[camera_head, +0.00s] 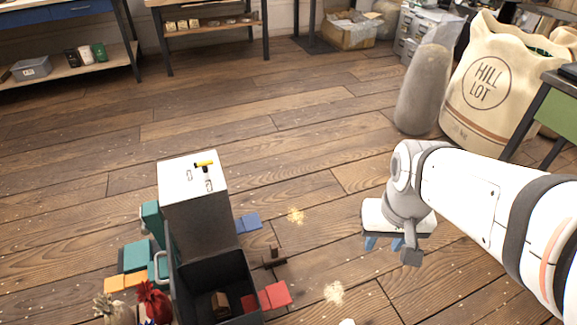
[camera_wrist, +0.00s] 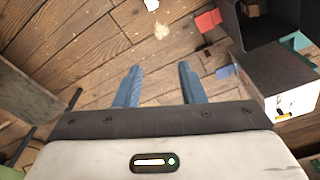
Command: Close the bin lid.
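A dark open bin (camera_head: 216,284) stands at the lower left of the head view, with a brown block inside. A grey panel or block with a pale top (camera_head: 190,178) rises at its far side; I cannot tell whether this is the raised lid. In the wrist view the bin (camera_wrist: 268,28) is at the upper right, with the pale-faced part (camera_wrist: 272,72) below it. My gripper (camera_head: 384,243) is to the right of the bin, apart from it. Its two blue fingers (camera_wrist: 160,84) are spread, with only floor visible between them.
Red pieces (camera_head: 268,297), blue pieces (camera_head: 247,223) and teal pieces (camera_head: 137,255) lie around the bin. A red pouch (camera_head: 153,301) is at its left. A grey sack (camera_head: 425,90) and a large labelled sack (camera_head: 492,90) stand behind my arm. The middle floor is mostly clear.

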